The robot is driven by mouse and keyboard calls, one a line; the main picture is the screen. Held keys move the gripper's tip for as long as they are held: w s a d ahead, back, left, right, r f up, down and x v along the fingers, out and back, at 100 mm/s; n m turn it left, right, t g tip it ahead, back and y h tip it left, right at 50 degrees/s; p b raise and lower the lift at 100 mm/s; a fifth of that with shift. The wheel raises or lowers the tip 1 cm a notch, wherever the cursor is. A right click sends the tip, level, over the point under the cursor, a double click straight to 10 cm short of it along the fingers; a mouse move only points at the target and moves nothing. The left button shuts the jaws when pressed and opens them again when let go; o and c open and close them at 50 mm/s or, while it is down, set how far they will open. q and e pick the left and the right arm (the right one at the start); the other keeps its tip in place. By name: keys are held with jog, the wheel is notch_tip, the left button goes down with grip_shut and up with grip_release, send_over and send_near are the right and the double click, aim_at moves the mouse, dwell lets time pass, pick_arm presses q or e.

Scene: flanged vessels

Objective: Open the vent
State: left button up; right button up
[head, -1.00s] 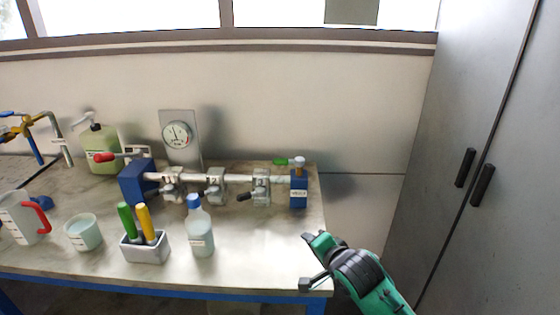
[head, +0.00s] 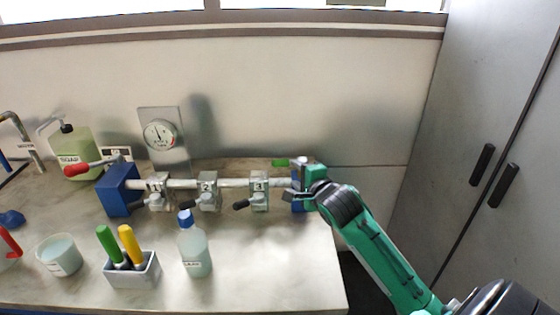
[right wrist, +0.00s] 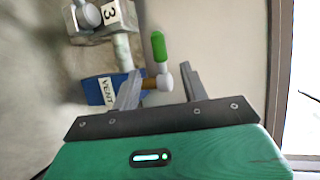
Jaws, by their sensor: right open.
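The vent valve has a green handle (head: 280,163) at the right end of the pipe. In the right wrist view the green handle (right wrist: 158,46) points away from my palm, from a grey hub (right wrist: 164,81) on a brass stem. The blue block (right wrist: 100,91) beside it carries a VENT label; in the head view my gripper partly hides this block (head: 297,204). My right gripper (head: 298,180) is open at the valve. In the right wrist view its fingers (right wrist: 160,87) stand either side of the hub; contact cannot be told. My left gripper is out of view.
Numbered valves 1 (head: 157,192), 2 (head: 208,191) and 3 (head: 259,190) line the pipe, left of my gripper. A gauge (head: 160,135) stands behind. The bench's front right is clear.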

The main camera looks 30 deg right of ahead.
aim_at(283, 164)
jog(key=x, duration=0.5)
jog(key=shift+w+d+p, duration=0.1)
jog(key=shift+w+p, duration=0.15)
jog(key=shift+p, duration=0.15)
jog(key=x, duration=0.4)
jog(key=shift+w+f+p, duration=0.15)
jog(key=shift+w+p, duration=0.15)
jog(key=shift+p, duration=0.05)
jog(key=shift+w, duration=0.25)
jog(key=shift+w+f, duration=0.1)
jog(key=shift+w, duration=0.05)
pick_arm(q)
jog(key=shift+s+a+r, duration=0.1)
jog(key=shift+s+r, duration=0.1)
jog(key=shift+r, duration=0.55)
pick_arm(e)
grip_shut()
